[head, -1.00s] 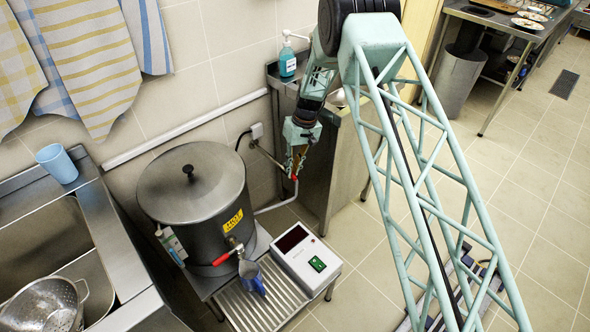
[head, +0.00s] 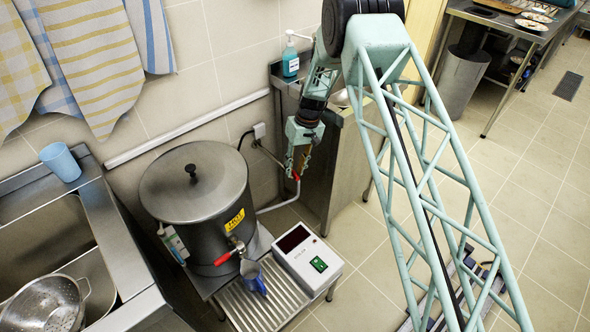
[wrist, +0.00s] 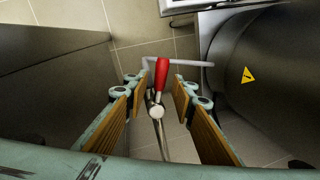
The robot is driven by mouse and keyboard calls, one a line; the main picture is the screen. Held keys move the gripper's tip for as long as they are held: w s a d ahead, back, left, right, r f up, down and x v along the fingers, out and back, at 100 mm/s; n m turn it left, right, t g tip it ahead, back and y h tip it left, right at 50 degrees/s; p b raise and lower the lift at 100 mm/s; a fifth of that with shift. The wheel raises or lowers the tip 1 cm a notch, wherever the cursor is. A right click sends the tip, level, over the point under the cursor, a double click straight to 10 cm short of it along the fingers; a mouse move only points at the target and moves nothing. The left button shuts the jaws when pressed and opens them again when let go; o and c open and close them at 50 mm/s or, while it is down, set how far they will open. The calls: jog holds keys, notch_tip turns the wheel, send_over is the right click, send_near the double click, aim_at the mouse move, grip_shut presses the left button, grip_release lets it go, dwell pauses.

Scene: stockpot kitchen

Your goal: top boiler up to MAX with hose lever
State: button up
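The boiler (head: 200,205) is a dark grey lidded drum with a yellow label and a red-handled tap (head: 225,257) low on its front. A pale upright strip (head: 173,241), perhaps the level gauge, shows at its left side; I cannot read a level or MAX mark. The red hose lever (wrist: 162,76) sits on a metal valve on the pipe by the wall. My gripper (wrist: 160,87) is open around it, the lever between the two wood-padded fingers with gaps on both sides. In the head view my gripper (head: 297,172) points down there and partly hides the lever.
A steel cabinet (head: 345,165) stands close right of my gripper. A sink (head: 50,245) is at left.

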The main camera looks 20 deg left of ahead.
jog(key=shift+r, duration=0.1)
notch_tip(320, 180, up, 10)
dwell(0.8)
dwell(0.6)
